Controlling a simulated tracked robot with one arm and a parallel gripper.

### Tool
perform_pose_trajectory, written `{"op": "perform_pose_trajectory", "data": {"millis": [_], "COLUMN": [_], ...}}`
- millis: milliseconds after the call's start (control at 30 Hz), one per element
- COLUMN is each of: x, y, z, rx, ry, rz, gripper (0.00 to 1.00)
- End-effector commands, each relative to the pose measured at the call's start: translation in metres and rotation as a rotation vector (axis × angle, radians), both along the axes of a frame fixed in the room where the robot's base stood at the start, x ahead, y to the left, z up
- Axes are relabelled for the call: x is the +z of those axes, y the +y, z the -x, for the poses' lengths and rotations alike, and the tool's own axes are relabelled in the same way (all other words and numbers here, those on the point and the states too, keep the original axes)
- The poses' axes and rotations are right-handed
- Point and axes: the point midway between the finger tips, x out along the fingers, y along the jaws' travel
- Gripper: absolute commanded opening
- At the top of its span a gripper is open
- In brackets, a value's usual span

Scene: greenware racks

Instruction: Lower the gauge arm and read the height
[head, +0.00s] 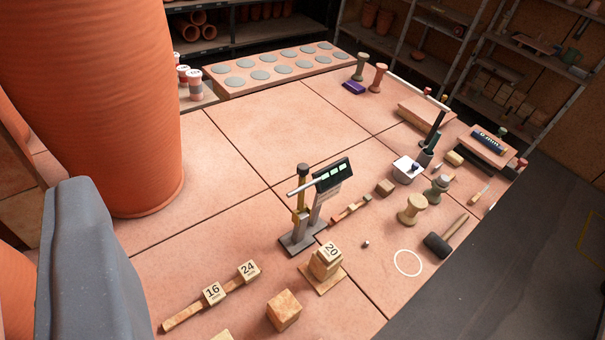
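The height gauge stands on the tiled table with a dark grey base (302,238) and an upright post. Its gauge arm (303,187), a pale rod, sticks out to the left near the top of the post, with open air beneath it. A tilted black display (333,175) shows several green marks, too small to read. A wooden block marked 20 (328,258) sits on a small square board in front of the gauge, not under the rod. One grey part of my gripper (88,265) shows at lower left; its other finger is not visible, so its opening is unclear.
A large ribbed terracotta cylinder (100,100) fills the left. Blocks marked 16 (213,291) and 24 (248,270) lie on a wooden strip. A plain cube (284,310) is near the front. A mallet (438,245) and small tools crowd the right. The middle tiles are clear.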

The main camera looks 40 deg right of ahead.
Motion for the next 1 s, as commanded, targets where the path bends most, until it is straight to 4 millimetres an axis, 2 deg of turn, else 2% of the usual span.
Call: {"op": "perform_pose_trajectory", "data": {"millis": [67, 133, 267, 400, 467, 600, 800, 1000], "x": [-0.005, -0.016, -0.047, -0.094, -0.114, -0.167, -0.246, -0.324], "y": [0.0, 0.0, -0.005, -0.022, -0.032, -0.063, -0.122, -0.187], "z": [-0.012, -0.032, -0.084, -0.141, -0.161, -0.199, -0.23, -0.231], "rx": [-0.004, -0.013, -0.044, -0.102, -0.132, -0.218, -0.364, -0.52], "ry": [0.001, 0.004, -0.006, -0.021, -0.032, -0.055, -0.094, -0.133], "rz": [-0.005, -0.015, -0.045, -0.082, -0.097, -0.117, -0.111, -0.05], "gripper": [0.46, 0.46, 0.46, 0.46, 0.46, 0.46, 0.46, 0.46]}}
